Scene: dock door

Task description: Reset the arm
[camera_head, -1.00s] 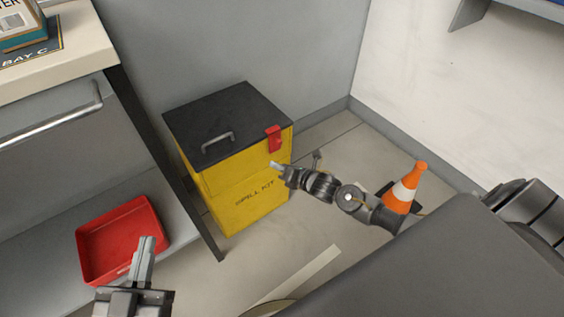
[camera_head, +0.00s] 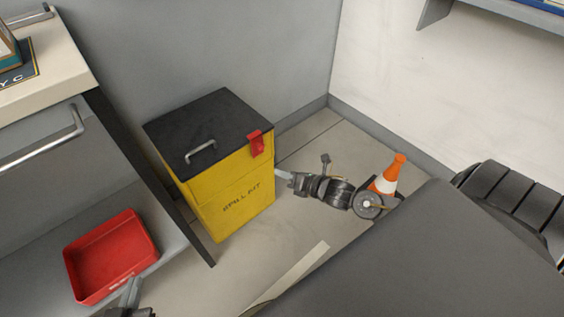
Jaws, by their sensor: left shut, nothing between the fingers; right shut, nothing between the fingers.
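My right arm reaches in from the right, and its gripper (camera_head: 283,174) is shut and empty. In the picture its fingertips are close to the right side of the yellow spill kit box (camera_head: 228,205); I cannot tell whether they touch it. My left gripper (camera_head: 132,290) is at the lower left, shut and empty, partly cut off by the bottom edge. Its fingertips overlap the front edge of the red tray (camera_head: 108,255) in the picture.
The spill kit has a black lid (camera_head: 210,125) and a red latch (camera_head: 257,144). An orange and white cone (camera_head: 388,176) stands behind my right arm. A workbench (camera_head: 60,80) with a lower shelf is on the left. Bare floor (camera_head: 210,290) shows in front of the box.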

